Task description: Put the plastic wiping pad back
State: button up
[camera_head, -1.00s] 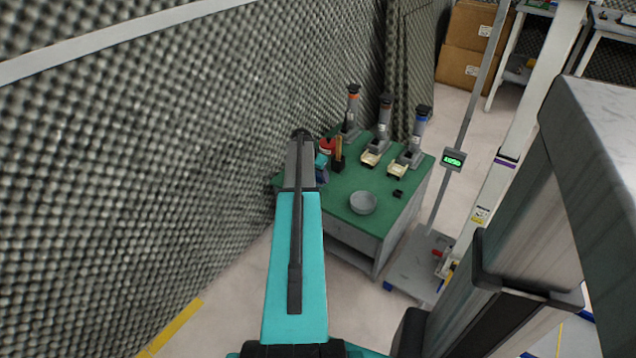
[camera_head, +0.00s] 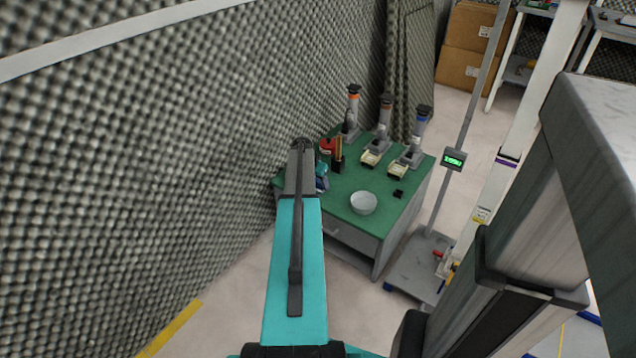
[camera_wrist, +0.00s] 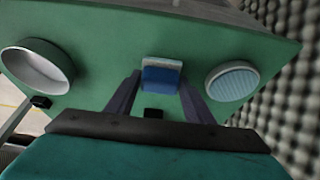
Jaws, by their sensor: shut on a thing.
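In the wrist view, my gripper (camera_wrist: 160,82) reaches over the green table with its two dark fingers on either side of a small blue pad with a pale layer (camera_wrist: 162,78). The fingers are shut on this pad. I take it to be the plastic wiping pad. To its right is a round, white-rimmed dish with a pale blue ribbed face (camera_wrist: 232,81), apart from the fingers. In the head view my arm hides the gripper and most of what is beneath it; a bit of blue (camera_head: 321,184) shows beside the arm.
A pale bowl (camera_head: 363,203) stands at the table's front; it also shows in the wrist view (camera_wrist: 38,68). Several grey devices line the green table (camera_head: 378,186) at the back. A small black block (camera_head: 398,194) lies at right. The foam wall (camera_head: 150,160) is close on the left.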

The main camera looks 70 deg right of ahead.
jog(key=o, duration=1)
jog(key=shift+r, duration=0.1)
jog(key=p+v, duration=0.2)
jog(key=v, duration=1)
jog(key=shift+a, duration=0.1)
